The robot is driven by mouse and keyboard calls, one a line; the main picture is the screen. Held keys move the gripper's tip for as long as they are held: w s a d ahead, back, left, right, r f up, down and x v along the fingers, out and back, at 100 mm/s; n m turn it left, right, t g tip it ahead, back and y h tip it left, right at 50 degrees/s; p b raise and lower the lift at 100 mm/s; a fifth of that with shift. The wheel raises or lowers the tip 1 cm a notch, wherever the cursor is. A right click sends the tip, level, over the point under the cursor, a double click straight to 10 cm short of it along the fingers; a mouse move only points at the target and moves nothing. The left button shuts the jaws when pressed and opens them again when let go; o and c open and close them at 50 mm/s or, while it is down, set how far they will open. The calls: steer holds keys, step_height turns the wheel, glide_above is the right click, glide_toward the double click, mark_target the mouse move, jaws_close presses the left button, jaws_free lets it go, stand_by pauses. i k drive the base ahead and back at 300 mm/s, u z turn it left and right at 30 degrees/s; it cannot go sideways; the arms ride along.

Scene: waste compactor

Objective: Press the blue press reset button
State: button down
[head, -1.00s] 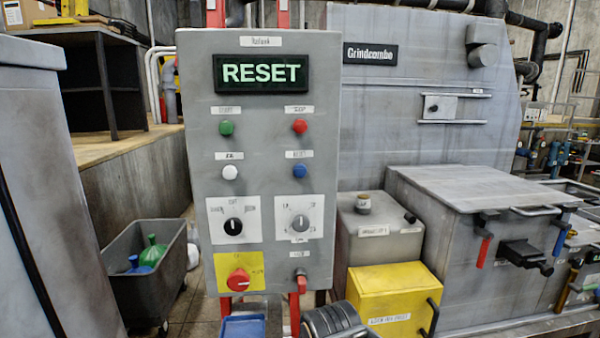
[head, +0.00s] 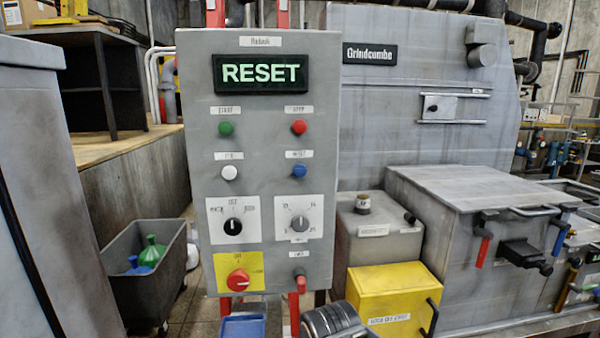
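The blue press reset button (head: 299,171) sits on the right side of the grey control panel (head: 200,120), under a small white label. It is below the red button (head: 299,127) and right of the white button (head: 230,172). A green button (head: 225,128) is at upper left. The display (head: 261,73) at the panel's top reads RESET in green letters. My gripper is not clearly seen. A dark ribbed cylindrical part shows at the bottom edge, right of the panel's base, and I cannot tell what it is.
Below the buttons are two black and grey rotary knobs (head: 233,225) and a red switch (head: 238,280) on a yellow plate. A yellow box (head: 393,300) and grey machine (head: 430,100) stand at right. A grey bin (head: 145,270) with bottles stands at left.

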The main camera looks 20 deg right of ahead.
mark_target(299, 170)
steer(key=u, duration=0.45)
steer(key=k, duration=0.55)
steer(key=u, duration=1)
steer(key=k, duration=0.85)
steer(key=z, duration=0.05)
steer(key=i, duration=0.75)
steer(key=z, duration=0.45)
